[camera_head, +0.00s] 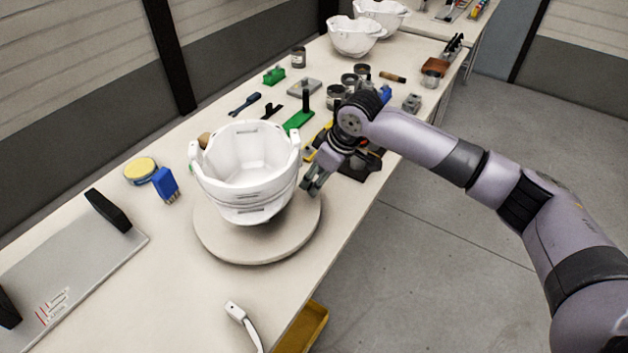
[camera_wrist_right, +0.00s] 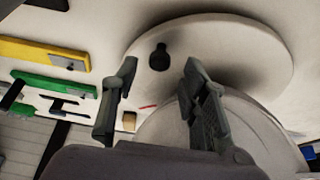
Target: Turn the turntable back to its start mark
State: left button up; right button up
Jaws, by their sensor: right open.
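The round pale turntable (camera_head: 258,246) sits on the bench with a white helmet shell (camera_head: 246,160) standing upright on it. My right gripper (camera_head: 314,182) is low beside the turntable's right rim. In the right wrist view the same gripper (camera_wrist_right: 160,68) is open. A dark knob (camera_wrist_right: 158,57) on the turntable's (camera_wrist_right: 225,45) rim area shows between its fingertips; whether they touch it I cannot tell. A short red mark (camera_wrist_right: 148,106) shows near the turntable's edge. The shell (camera_wrist_right: 210,125) is partly hidden behind a finger. My left gripper is out of view.
A metal plate with black handles (camera_head: 75,270) lies at front left, a white strap (camera_head: 240,322) at front. Tools and cans crowd the bench behind the gripper.

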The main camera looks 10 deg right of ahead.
jog(key=shift+x, duration=1.3)
jog(key=shift+c, duration=0.3)
grip_shut()
